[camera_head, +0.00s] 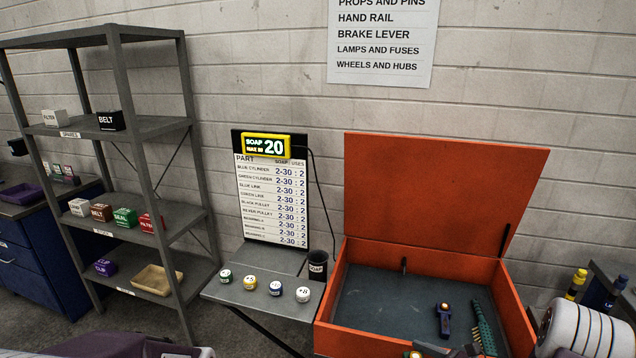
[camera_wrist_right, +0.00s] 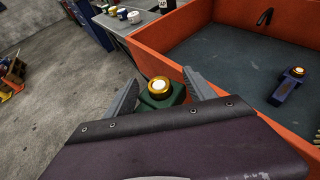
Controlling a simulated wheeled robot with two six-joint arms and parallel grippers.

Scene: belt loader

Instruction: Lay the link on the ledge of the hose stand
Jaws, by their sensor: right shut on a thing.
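A green link (camera_wrist_right: 160,104) with a brass ring and pale centre on its end sits between the fingers of my right gripper (camera_wrist_right: 158,98) in the right wrist view. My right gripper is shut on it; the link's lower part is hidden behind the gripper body. In the head view my right gripper (camera_head: 440,350) shows at the bottom edge, by the orange box's front wall. My left gripper (camera_head: 180,350) is only partly in view at the bottom left, and its jaws cannot be made out. I cannot identify the hose stand or its ledge in either view.
An open orange box (camera_head: 432,262) holds a blue link (camera_head: 444,318) and a long green part (camera_head: 484,328). A grey side shelf (camera_head: 262,299) bears several small round pots and a black cup (camera_head: 317,266). A grey rack (camera_head: 150,127) stands left. Bare floor (camera_wrist_right: 60,100) lies left of the box.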

